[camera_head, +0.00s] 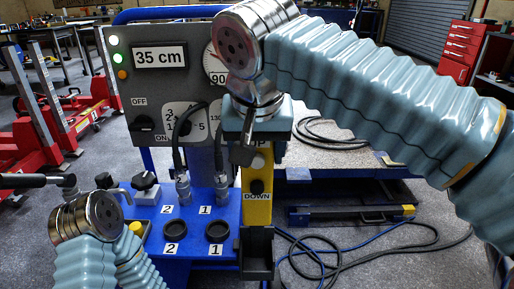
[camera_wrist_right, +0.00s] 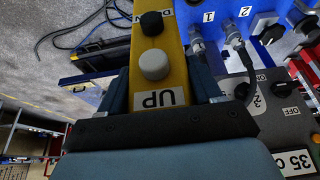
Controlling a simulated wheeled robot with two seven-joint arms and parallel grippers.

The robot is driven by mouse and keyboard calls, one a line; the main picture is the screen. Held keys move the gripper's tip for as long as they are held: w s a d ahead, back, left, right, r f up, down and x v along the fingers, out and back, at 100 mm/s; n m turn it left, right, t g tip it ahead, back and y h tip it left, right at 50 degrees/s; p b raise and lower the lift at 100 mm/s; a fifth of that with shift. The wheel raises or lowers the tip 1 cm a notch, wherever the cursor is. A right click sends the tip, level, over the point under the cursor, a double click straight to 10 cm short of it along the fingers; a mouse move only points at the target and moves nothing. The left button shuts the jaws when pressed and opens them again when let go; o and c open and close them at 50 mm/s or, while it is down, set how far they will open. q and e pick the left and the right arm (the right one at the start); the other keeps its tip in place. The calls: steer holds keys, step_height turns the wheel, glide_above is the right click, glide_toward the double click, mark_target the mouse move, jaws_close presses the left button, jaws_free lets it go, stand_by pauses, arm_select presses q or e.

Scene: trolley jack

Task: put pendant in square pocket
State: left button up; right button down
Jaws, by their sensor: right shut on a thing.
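The yellow pendant (camera_head: 257,208) hangs upright in the head view, with a black DOWN button and its UP label partly covered. My right gripper (camera_head: 256,140) is shut on its upper part. In the right wrist view the pendant (camera_wrist_right: 172,42) lies between the two fingers of the right gripper (camera_wrist_right: 160,90), its white and black buttons showing. The black square pocket (camera_head: 257,262) is directly below the pendant's lower end in the head view. I cannot tell whether that end is inside it.
A grey control panel (camera_head: 160,75) with a 35 cm display, gauge and knobs stands behind. Two round black holders (camera_head: 217,230) labelled 1 and 2 sit on the blue stand left of the pocket. Cables (camera_head: 345,250) lie on the floor at right.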

mark_target(257, 190)
steer(key=shift+f+b, duration=2.45)
steer(key=shift+f, duration=0.75)
steer(key=shift+f+b, duration=3)
steer(key=shift+f, duration=0.95)
steer(key=shift+f+b, duration=0.95)
steer(key=shift+f, duration=0.25)
steer(key=shift+c, duration=0.6)
jaws_free()
steer(key=p+v, duration=0.5)
steer(key=v, duration=0.9)
steer(key=shift+w, duration=0.1)
